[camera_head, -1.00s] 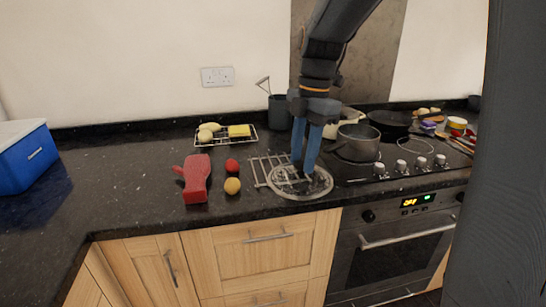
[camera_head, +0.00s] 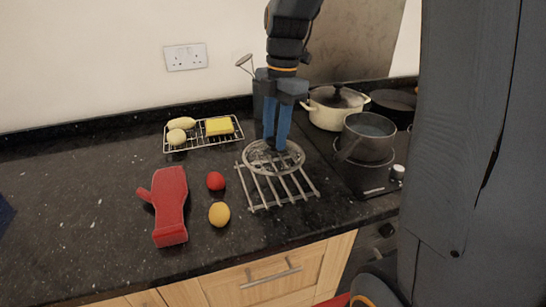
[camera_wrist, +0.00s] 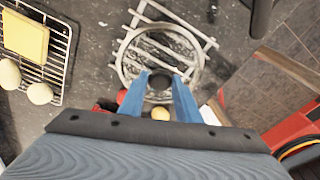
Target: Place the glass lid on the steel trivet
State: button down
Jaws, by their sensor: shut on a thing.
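The glass lid (camera_head: 257,163) is round and clear with a pale rim and a dark knob. My gripper (camera_head: 274,143) is shut on its knob, fingers pointing down. In the head view the lid overlaps the back part of the steel trivet (camera_head: 285,192), a flat rack of bars on the counter. In the wrist view the lid (camera_wrist: 190,75) lies below my blue fingers (camera_wrist: 160,92), with trivet bars (camera_wrist: 205,43) showing through and past its rim. I cannot tell whether the lid touches the trivet or hangs just above it.
A wire rack (camera_head: 193,146) with a yellow block stands behind. A saucepan (camera_head: 368,135) and a lidded pot (camera_head: 325,113) are at right.

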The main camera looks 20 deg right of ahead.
aim_at(275, 155)
jog(key=shift+f+p, duration=0.55)
jog(key=shift+f, duration=2.65)
jog(key=shift+f, duration=0.15)
jog(key=c, duration=1.3)
grip_release()
jog(key=r+b, duration=0.1)
jog(key=r, duration=0.3)
jog(key=d+r, duration=0.1)
jog(key=r, duration=0.3)
jog(key=r+b, duration=0.1)
jog(key=r, duration=0.3)
jog(key=shift+w+d+r+b, duration=0.15)
jog(key=shift+w+d+b, duration=0.05)
jog(key=shift+b, duration=0.1)
